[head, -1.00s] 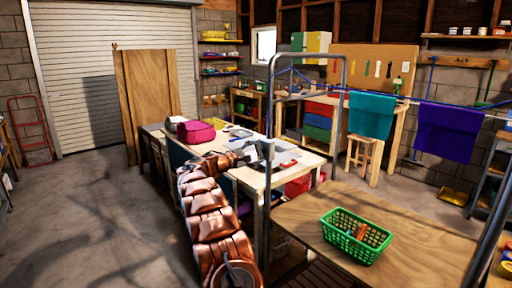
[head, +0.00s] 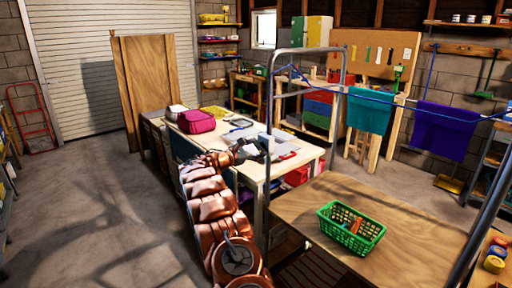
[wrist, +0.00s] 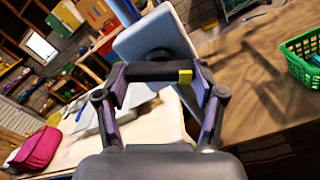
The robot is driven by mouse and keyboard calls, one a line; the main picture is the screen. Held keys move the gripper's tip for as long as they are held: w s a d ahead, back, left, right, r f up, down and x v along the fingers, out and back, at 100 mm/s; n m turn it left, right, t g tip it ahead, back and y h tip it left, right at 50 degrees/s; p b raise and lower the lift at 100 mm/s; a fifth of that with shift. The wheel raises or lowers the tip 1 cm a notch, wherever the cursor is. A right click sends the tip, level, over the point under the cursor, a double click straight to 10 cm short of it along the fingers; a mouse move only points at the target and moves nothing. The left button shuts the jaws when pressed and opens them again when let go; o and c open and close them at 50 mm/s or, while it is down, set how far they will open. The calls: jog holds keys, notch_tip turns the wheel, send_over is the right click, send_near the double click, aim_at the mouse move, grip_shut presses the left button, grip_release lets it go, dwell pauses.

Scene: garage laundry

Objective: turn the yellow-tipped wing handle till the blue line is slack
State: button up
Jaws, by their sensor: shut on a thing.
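The wing handle (wrist: 150,72) is a dark bar in the wrist view, with a yellow tip (wrist: 186,76) at its right end. It sits across a grey-blue post plate (wrist: 160,35). My gripper (wrist: 157,74) is shut on the handle, one finger at each side of it. In the head view my gripper (head: 252,150) is at the near grey post, and the handle is too small to make out there. The blue line (head: 405,101) runs from the metal frame to the right edge, with a teal cloth (head: 369,112) and a purple cloth (head: 445,130) hanging on it.
A green basket (head: 335,225) stands on the wooden table (head: 420,225) at right. A pale worktable (head: 290,165) with a pink bag (head: 196,121) lies beyond my arm. The metal frame (head: 343,65) rises beside my gripper. Open floor (head: 90,200) lies at left.

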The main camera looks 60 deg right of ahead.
jog(key=shift+f, duration=0.1)
dwell(0.3)
jog(key=o, duration=1.1)
jog(key=shift+o, duration=0.2)
jog(key=v, duration=1.2)
